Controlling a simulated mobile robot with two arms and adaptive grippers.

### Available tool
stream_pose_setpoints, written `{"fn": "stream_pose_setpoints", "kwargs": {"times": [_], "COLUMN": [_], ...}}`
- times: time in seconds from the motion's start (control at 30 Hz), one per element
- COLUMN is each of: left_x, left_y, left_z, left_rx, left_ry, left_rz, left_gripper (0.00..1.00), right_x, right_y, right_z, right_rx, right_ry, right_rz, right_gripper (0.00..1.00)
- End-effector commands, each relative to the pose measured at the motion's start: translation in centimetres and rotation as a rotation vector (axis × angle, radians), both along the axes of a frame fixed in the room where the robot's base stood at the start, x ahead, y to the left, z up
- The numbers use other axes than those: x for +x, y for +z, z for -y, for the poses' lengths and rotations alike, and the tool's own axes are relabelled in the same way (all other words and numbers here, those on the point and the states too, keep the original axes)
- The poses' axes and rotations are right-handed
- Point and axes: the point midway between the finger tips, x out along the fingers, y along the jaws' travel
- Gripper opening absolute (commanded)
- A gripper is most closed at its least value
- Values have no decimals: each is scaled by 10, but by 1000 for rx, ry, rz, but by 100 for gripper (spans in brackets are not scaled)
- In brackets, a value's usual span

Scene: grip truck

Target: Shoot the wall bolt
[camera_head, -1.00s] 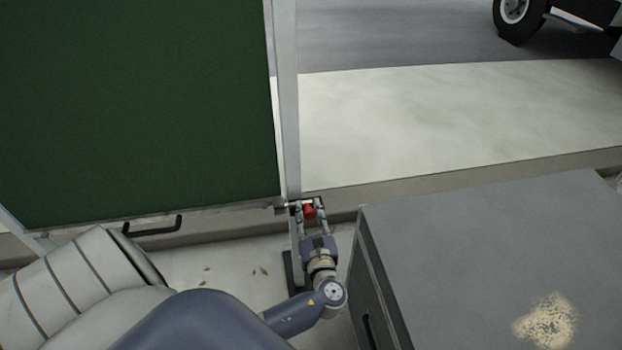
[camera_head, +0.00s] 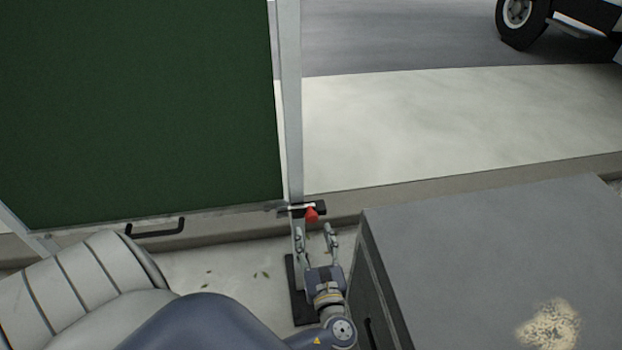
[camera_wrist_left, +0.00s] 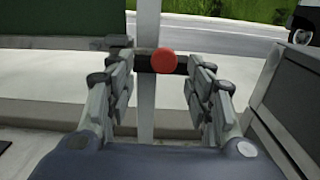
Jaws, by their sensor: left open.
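The wall bolt (camera_head: 298,210) sits at the foot of the pale post at the lower right corner of the green panel (camera_head: 140,110). Its red knob (camera_head: 312,214) stands out toward me, and it also shows in the left wrist view (camera_wrist_left: 163,61), between and beyond my fingers. My left gripper (camera_head: 315,238) is open and empty, a little short of the knob and apart from it. Its two fingers (camera_wrist_left: 160,90) spread on either side in the left wrist view. My right gripper is in neither view.
A grey box (camera_head: 490,260) stands close on the right of my left gripper. A black handle (camera_head: 155,228) hangs at the panel's bottom edge. A low kerb (camera_head: 450,180) runs behind. A vehicle wheel (camera_head: 520,20) shows far off at the top right.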

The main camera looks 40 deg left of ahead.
Motion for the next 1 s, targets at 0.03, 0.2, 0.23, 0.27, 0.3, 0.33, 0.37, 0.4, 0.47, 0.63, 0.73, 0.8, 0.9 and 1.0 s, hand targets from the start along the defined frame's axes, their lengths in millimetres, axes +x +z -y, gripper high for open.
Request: {"fn": "stream_pose_setpoints", "kwargs": {"times": [0.03, 0.2, 0.23, 0.27, 0.3, 0.33, 0.37, 0.4, 0.47, 0.63, 0.73, 0.8, 0.9, 1.0], "left_x": [-7, -25, -27, -28, -30, -31, -32, -33, -33, -33, -33, -33, -33, -33], "left_y": [-1, -1, 0, 0, 0, 0, 0, 0, 0, 0, 0, 0, 0, 0], "left_z": [9, 28, 30, 32, 34, 35, 36, 37, 37, 37, 37, 37, 37, 37], "left_rx": [-3, -1, -1, -1, -1, -1, -1, 0, 0, 0, 0, 0, 0, 0], "left_ry": [-1, 1, 1, 2, 2, 2, 2, 2, 2, 1, 1, 1, 1, 1], "left_rz": [-3, -2, -1, -1, -1, -1, -1, 0, 0, 0, 0, 0, 0, 0], "left_gripper": [48, 48, 48, 48, 48, 48, 48, 48, 48, 48, 48, 48, 48, 48], "right_x": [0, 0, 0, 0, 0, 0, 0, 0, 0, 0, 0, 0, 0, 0], "right_y": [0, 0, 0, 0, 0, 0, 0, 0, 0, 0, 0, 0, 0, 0], "right_z": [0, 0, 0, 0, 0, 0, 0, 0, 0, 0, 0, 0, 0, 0], "right_rx": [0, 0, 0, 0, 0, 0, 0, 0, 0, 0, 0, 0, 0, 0], "right_ry": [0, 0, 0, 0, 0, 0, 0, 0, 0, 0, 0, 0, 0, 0], "right_rz": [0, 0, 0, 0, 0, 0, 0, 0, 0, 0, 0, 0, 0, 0], "right_gripper": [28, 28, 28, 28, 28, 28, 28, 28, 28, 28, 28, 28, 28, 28]}}
